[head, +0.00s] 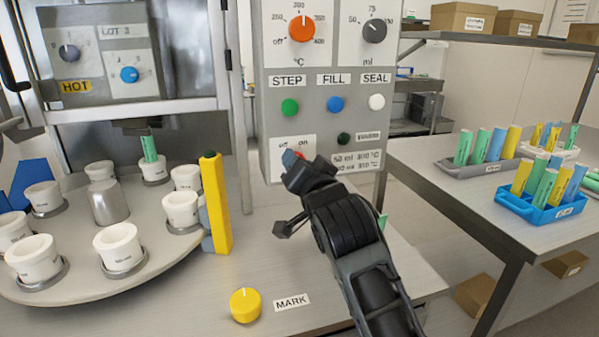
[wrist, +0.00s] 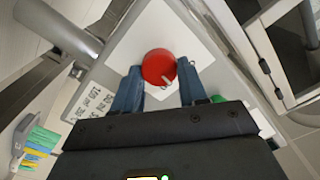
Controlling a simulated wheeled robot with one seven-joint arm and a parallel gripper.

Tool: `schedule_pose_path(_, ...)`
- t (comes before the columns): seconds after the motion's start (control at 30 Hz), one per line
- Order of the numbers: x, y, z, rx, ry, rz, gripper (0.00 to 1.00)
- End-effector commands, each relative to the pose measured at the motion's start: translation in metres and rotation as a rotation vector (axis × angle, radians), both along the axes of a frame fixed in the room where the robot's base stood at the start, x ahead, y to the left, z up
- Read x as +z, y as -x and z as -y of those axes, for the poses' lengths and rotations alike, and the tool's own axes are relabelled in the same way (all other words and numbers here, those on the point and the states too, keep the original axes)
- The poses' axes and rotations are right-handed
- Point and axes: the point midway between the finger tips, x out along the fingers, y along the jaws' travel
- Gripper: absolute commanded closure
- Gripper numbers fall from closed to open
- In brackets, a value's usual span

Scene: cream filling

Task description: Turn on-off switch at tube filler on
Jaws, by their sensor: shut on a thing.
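The tube filler's grey panel (head: 256,130) stands in the middle of the head view. Its on-off switch is a round red knob (wrist: 158,65) with a white pointer mark, on a white plate (wrist: 130,45). In the head view the plate's "off" and "on" labels show above my gripper (head: 295,162), which hides most of the knob. In the wrist view my gripper (wrist: 160,88) has its two blue fingers on either side of the knob, shut on it. I cannot tell from the head view which label the pointer faces.
Above the switch are STEP (head: 290,106), FILL (head: 336,104) and SEAL (head: 377,101) buttons and two dials. A turntable (head: 85,288) with white cups is on the left. A yellow knob (head: 245,305) sits on the bench front. A side table (head: 440,165) holds tube racks.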

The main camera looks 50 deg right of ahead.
Motion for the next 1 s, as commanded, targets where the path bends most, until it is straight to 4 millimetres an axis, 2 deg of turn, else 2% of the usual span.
schedule_pose_path(0.5, -0.0028, 0.0006, 0.0009, 0.0, -0.294, 0.197, 0.88)
schedule_pose_path(1.0, -0.0023, 0.001, 0.0012, -0.002, -0.357, 0.238, 0.88)
